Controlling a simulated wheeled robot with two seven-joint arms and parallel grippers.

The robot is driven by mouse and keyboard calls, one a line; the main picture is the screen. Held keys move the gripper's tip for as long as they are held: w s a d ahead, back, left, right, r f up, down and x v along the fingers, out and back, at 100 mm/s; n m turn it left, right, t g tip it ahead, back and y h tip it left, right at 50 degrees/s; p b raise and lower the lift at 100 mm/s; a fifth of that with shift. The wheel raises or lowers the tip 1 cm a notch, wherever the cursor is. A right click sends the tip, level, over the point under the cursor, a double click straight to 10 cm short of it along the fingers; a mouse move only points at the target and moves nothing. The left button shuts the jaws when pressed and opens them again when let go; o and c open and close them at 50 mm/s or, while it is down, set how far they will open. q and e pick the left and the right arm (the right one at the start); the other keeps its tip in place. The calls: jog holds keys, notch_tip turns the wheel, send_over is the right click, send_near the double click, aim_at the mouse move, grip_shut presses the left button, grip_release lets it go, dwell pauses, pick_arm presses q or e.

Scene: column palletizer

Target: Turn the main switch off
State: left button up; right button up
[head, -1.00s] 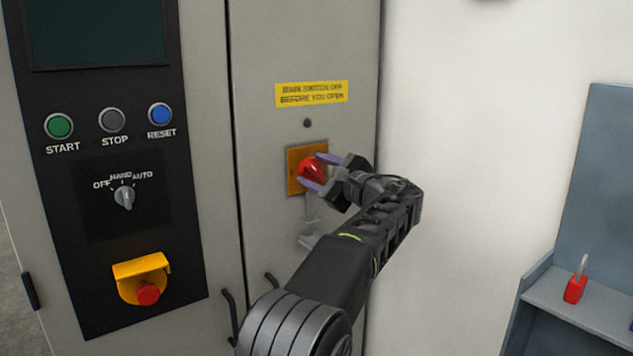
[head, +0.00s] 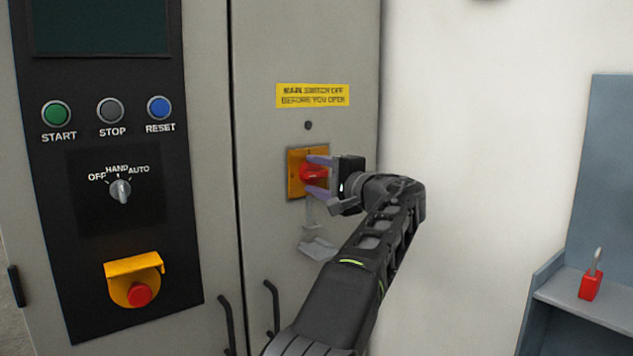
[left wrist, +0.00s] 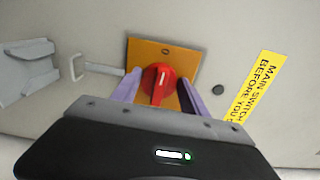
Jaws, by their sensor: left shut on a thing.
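The main switch is a red rotary handle (head: 312,174) on a square orange-yellow plate (head: 294,186), on the grey cabinet door below a yellow label. In the left wrist view the red handle (left wrist: 158,84) sits between my two purple fingertips, its grip bar pointing toward my gripper. My left gripper (head: 318,175) is shut on the handle, one finger above and one below it in the head view. In the left wrist view the fingers (left wrist: 157,95) flank the handle and hide parts of the plate (left wrist: 180,58). My right gripper is not in view.
A yellow warning label (head: 313,95) is above the switch. A metal hasp (head: 318,248) hangs below it. A black control panel (head: 120,240) with buttons, a selector knob (head: 120,191) and a red emergency stop (head: 139,295) is left. A red padlock (head: 590,287) stands on a grey shelf right.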

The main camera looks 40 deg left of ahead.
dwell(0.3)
pick_arm(q)
jog(key=o, duration=1.3)
jog(key=shift+o, duration=0.2)
jog(key=b+v, duration=0.2)
jog(key=v, duration=0.5)
jog(key=shift+d, duration=0.35)
jog(key=shift+s, duration=0.15)
